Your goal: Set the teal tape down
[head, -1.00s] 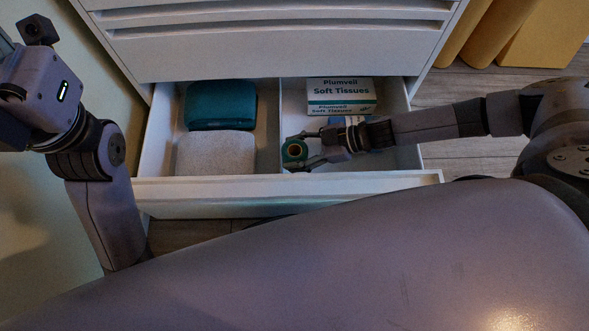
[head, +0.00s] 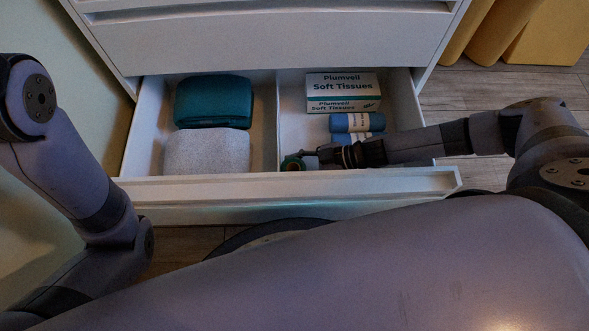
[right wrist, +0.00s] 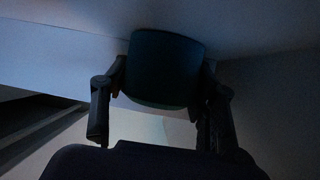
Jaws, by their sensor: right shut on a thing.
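The teal tape (head: 291,163) is a small roll low in the right compartment of the open drawer (head: 203,187), close to the front wall and the divider. My right gripper (head: 296,161) reaches in from the right and is shut on the tape. In the right wrist view the tape (right wrist: 166,68) shows dark between the two fingers (right wrist: 160,85). A pale surface lies right behind it; I cannot tell whether the tape touches the drawer floor. My left arm is at the left edge of the head view, but its gripper is out of the picture.
The right compartment also holds a Plumveil tissue box (head: 337,91) and blue rolls (head: 356,123). The left compartment holds a teal folded item (head: 213,101) and a light grey one (head: 206,152).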

